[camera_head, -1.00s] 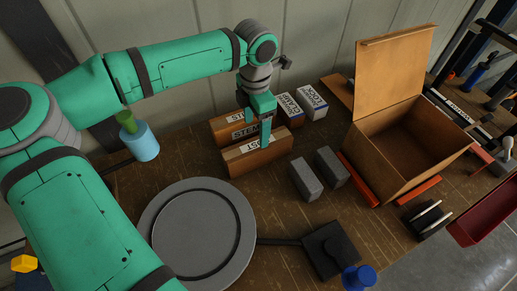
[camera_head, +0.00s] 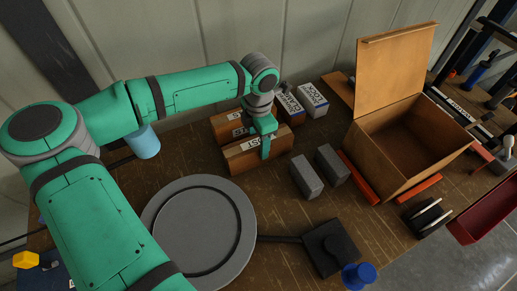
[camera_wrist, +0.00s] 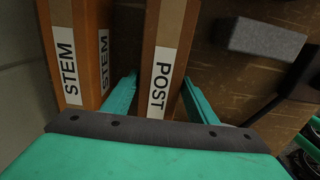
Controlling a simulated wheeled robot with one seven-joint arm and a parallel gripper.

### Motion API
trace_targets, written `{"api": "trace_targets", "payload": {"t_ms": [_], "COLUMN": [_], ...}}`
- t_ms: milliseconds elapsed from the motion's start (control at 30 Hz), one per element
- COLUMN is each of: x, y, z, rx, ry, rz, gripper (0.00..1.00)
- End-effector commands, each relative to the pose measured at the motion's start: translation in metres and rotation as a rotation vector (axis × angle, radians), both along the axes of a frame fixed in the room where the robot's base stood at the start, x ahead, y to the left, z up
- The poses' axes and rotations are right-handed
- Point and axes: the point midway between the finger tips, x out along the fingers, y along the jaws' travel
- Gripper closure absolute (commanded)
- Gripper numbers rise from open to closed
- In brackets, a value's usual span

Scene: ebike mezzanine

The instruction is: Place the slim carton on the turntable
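The slim carton, a long brown box labelled POST (camera_head: 242,164), lies on the workbench in front of the STEM carton (camera_head: 219,124). My gripper (camera_head: 265,147) is lowered over the POST carton, with one finger down its near side. In the wrist view the two fingers (camera_wrist: 159,92) are apart, on either side of the POST carton (camera_wrist: 172,22), close to its sides. The STEM carton (camera_wrist: 76,18) is just left of the left finger there. The round grey turntable (camera_head: 200,234) is empty, in front and to the left of the cartons.
Cartons labelled CLAMP (camera_head: 289,108) and LOCK (camera_head: 313,101) stand behind. Two grey blocks (camera_head: 306,177) (camera_head: 331,165) sit to the right, before an open box (camera_head: 385,165). A blue cylinder (camera_head: 145,143) is left of the cartons.

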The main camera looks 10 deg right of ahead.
Motion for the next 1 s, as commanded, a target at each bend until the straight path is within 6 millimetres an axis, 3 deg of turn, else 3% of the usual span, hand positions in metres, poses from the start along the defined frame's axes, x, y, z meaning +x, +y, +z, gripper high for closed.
{"api": "trace_targets", "payload": {"t_ms": [33,200,467,667,1000], "x": [0.0,0.0,0.001,0.001,-0.054], "y": [0.0,0.0,0.0,0.0,0.013], "z": [0.0,0.001,0.004,0.03,0.096], "rx": [0.0,-0.001,-0.001,0.0,0.003], "ry": [0.0,-0.001,-0.002,-0.004,-0.004], "rz": [0.0,0.0,0.0,0.0,-0.002], "gripper": [0.6,0.95,0.95,0.95,0.95]}}
